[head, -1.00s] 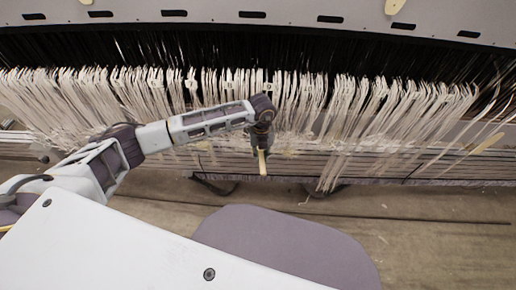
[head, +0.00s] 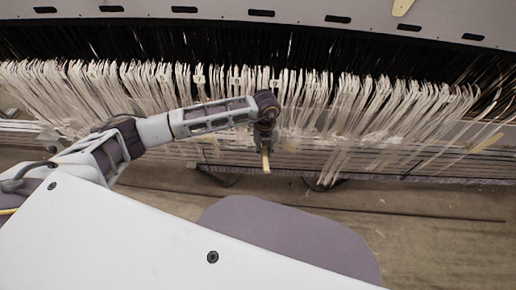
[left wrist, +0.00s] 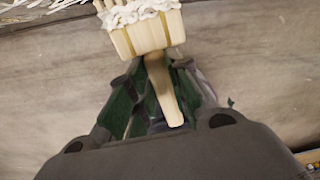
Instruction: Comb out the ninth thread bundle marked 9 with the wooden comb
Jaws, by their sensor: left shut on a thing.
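My left gripper (head: 265,143) hangs in front of the thread curtain, near the middle of the head view. It is shut on the handle of the wooden comb, whose pale end (head: 266,163) sticks out below it. In the left wrist view the comb (left wrist: 146,36) shows its wide head at the top, with white thread bunched across its teeth. The left gripper's fingers (left wrist: 150,105) close around the handle. White thread bundles (head: 330,105) hang in a row with small number tags; I cannot read which one is 9. My right gripper is not in view.
A curved grey panel with dark slots (head: 290,22) runs along the top. Horizontal bars and threads (head: 400,165) run below the bundles. A wooden piece (head: 485,143) lies at the right.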

